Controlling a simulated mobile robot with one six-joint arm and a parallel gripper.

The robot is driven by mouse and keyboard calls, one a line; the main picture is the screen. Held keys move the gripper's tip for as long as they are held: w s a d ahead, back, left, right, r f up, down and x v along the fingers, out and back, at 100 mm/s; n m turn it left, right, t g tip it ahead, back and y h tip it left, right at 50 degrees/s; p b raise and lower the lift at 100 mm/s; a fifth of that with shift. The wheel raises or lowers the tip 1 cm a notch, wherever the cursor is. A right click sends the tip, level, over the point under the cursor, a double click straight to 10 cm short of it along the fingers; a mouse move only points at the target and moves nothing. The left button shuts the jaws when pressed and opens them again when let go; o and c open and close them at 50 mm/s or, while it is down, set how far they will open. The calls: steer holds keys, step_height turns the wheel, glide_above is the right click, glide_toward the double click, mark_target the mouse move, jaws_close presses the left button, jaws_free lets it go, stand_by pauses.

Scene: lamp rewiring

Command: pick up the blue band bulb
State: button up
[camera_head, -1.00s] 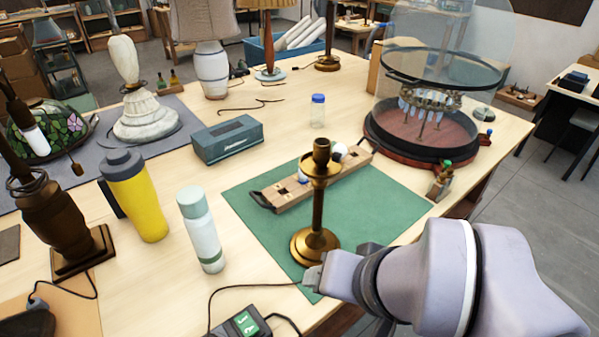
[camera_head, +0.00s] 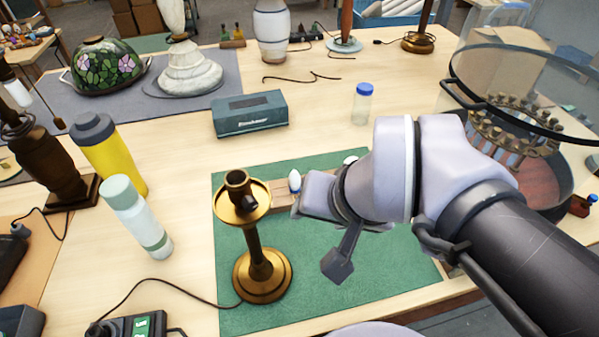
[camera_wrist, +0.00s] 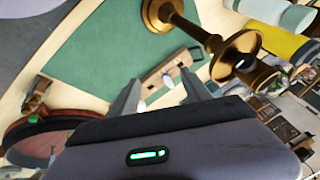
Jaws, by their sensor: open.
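A wooden bulb rack (camera_head: 281,194) lies on the green mat (camera_head: 310,285), partly hidden behind my arm in the head view. A white bulb with a bluish side (camera_head: 294,181) stands in its left part; it appears to be the blue band bulb. Another white bulb (camera_head: 350,159) shows just above my wrist. In the wrist view the rack (camera_wrist: 152,78) lies beyond my fingers, with one pale bulb (camera_wrist: 168,81) and another white bulb (camera_wrist: 140,105) between them. I cannot tell the band colours there. My gripper (camera_wrist: 160,78) is open and empty, apart from the bulbs.
A brass lamp stand (camera_head: 262,270) stands upright on the mat, close left of my gripper. A pale bottle (camera_head: 135,215), yellow tumbler (camera_head: 112,155), blue-grey box (camera_head: 249,113) and blue-capped jar (camera_head: 362,104) stand around. A round glass-topped stand (camera_head: 530,130) is at right.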

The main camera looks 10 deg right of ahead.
steer(key=w+h, duration=0.2)
steer(key=w, duration=0.5)
steer(key=g+h+p, duration=0.1)
steer(key=g, duration=0.1)
glide_toward(295, 180)
steer(key=b+x, duration=0.1)
steer(key=x, duration=0.1)
steer(key=b+x, duration=0.1)
steer(key=x, duration=0.1)
steer(key=b+x, duration=0.2)
steer(key=shift+w+d+f, duration=0.2)
steer(key=shift+w+d, duration=0.1)
steer(key=shift+w, duration=0.15)
steer(key=b+x, duration=0.1)
steer(key=x, duration=0.2)
steer(key=b+x, duration=0.1)
steer(key=x, duration=0.1)
steer(key=shift+a+f+b, duration=0.3)
steer(key=shift+f+b, duration=0.05)
steer(key=shift+f, duration=0.1)
steer(key=shift+w+r+t, duration=0.1)
steer(key=shift+r+t, duration=0.05)
steer(key=shift+t, duration=0.15)
jaws_close()
